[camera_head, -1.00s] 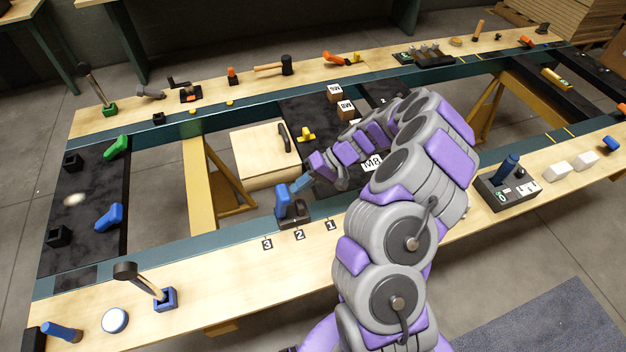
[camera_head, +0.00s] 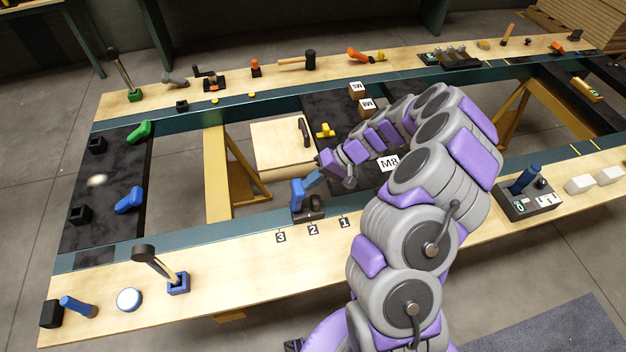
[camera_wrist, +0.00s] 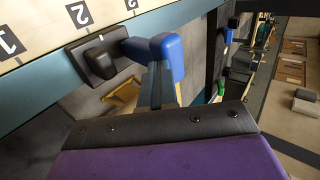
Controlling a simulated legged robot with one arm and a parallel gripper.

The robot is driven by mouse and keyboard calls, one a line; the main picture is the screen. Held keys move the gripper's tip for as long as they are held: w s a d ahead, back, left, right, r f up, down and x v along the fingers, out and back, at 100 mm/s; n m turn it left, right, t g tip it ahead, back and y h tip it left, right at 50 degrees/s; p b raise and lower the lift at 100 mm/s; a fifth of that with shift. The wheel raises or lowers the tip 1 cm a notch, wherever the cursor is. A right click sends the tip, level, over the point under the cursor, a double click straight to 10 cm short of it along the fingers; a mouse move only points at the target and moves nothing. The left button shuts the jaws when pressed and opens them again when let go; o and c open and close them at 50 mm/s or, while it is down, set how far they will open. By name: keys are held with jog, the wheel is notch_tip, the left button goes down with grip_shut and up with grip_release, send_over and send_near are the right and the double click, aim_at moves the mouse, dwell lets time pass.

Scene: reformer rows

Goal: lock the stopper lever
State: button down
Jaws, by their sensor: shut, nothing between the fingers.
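The stopper lever has a blue handle (camera_head: 297,193) on a dark base (camera_head: 309,209), on the teal rail of the near bench beside number tags 1, 2 and 3. The handle stands up at the base's left end, closest to tags 2 and 3. In the wrist view the handle (camera_wrist: 170,56) juts out from the black base (camera_wrist: 93,61). My gripper (camera_head: 313,180) is shut and empty, just right of and behind the handle. Its blue-grey fingers (camera_wrist: 157,85) reach up close to the handle in the wrist view; I cannot tell whether they touch.
A wooden box (camera_head: 280,150) with a dark handle lies behind the lever. A black-knobbed lever (camera_head: 160,266) in a blue base stands left on the near bench. A dark panel (camera_head: 350,110) with blocks lies behind my arm. The bench top around the tags is clear.

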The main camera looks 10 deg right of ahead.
jog(key=shift+s+a+r+h+p, duration=0.1)
jog(key=shift+a+r+h+p, duration=0.15)
jog(key=shift+a+h+p, duration=0.3)
jog(key=shift+a+r+h+p, duration=0.25)
jog(key=shift+a+h+p, duration=0.15)
jog(key=shift+p, duration=0.2)
jog(key=a+f+h+p, duration=0.3)
jog(key=a+h+p, duration=0.4)
jog(key=a+h, duration=0.3)
jog(key=shift+a+p, duration=0.3)
jog(key=shift+a, duration=0.3)
jog(key=shift+a+f, duration=0.1)
jog(key=shift+f, duration=0.15)
notch_tip(320, 180, up, 14)
jog(key=a+p, duration=0.1)
jog(key=a, duration=0.1)
jog(key=shift+a+f, duration=0.15)
jog(key=shift+f, duration=0.05)
